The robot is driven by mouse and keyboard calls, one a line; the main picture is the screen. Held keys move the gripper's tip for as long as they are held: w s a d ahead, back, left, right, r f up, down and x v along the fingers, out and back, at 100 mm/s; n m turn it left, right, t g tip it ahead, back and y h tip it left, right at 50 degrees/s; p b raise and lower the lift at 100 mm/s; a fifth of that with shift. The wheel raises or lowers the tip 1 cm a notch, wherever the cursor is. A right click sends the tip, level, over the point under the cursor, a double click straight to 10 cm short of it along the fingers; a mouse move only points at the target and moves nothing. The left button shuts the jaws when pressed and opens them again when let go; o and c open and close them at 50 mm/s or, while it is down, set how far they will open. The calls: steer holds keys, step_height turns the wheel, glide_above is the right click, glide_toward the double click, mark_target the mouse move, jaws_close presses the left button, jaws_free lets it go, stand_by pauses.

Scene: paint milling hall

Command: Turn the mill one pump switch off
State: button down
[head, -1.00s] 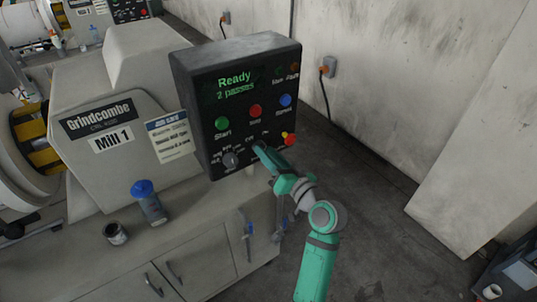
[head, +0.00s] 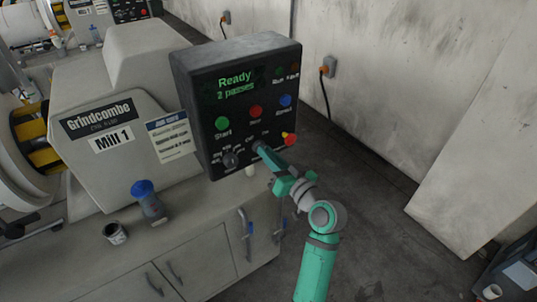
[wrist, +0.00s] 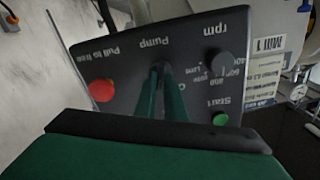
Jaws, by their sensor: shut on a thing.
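The mill one control box (head: 237,70) is dark, with a green display reading "Ready 2 passes". The pump switch (wrist: 157,68) is on its lower front, under the word "Pump" in the upside-down wrist view. It is mostly hidden by my fingers, so its setting cannot be read. My gripper (head: 262,149) has its green fingers at the switch, shut on it; they also show in the wrist view (wrist: 164,82). In the head view the switch is a small grey spot at the fingertips.
The rpm knob (head: 231,160) is left of the switch and the red pull-to-release button (head: 290,139) right of it. Green, red and blue buttons sit above. A blue-capped bottle (head: 151,207) and small tin (head: 115,233) stand on the bench.

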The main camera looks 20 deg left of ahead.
steer(key=shift+s+n, duration=0.15)
steer(key=shift+n, duration=4.75)
steer(key=c, duration=1.8)
jaws_free()
steer(key=shift+a, duration=0.1)
steer(key=shift+c, duration=0.2)
steer(key=v, duration=1.1)
steer(key=shift+f, duration=0.1)
